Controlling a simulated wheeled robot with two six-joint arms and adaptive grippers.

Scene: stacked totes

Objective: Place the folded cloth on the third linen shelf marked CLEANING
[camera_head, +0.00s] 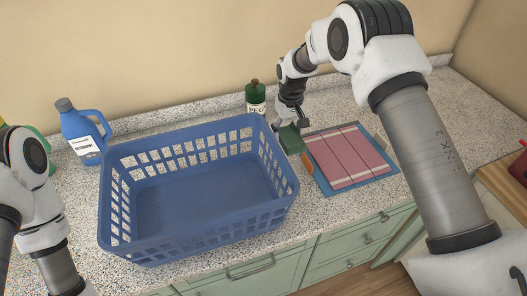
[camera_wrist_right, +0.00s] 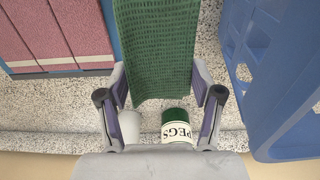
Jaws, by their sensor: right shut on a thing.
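The folded cloth (camera_head: 291,139) is green and ribbed. In the right wrist view the green cloth (camera_wrist_right: 157,55) hangs between the two fingers, and its far part runs out of the frame. My right gripper (camera_head: 289,118) is shut on it, above the counter between the blue basket and the pink striped folded stack. My left arm shows at the left edge, but its gripper is out of frame. No linen shelf and no CLEANING mark are visible.
An empty blue basket (camera_head: 150,252) stands left of the cloth. A pink striped stack (camera_head: 345,157) lies on a blue tray (camera_head: 323,187) at right. Behind are a green PEGS container (camera_head: 255,97) and a blue detergent jug (camera_head: 82,130). Green drawers (camera_head: 335,252) lie below the counter.

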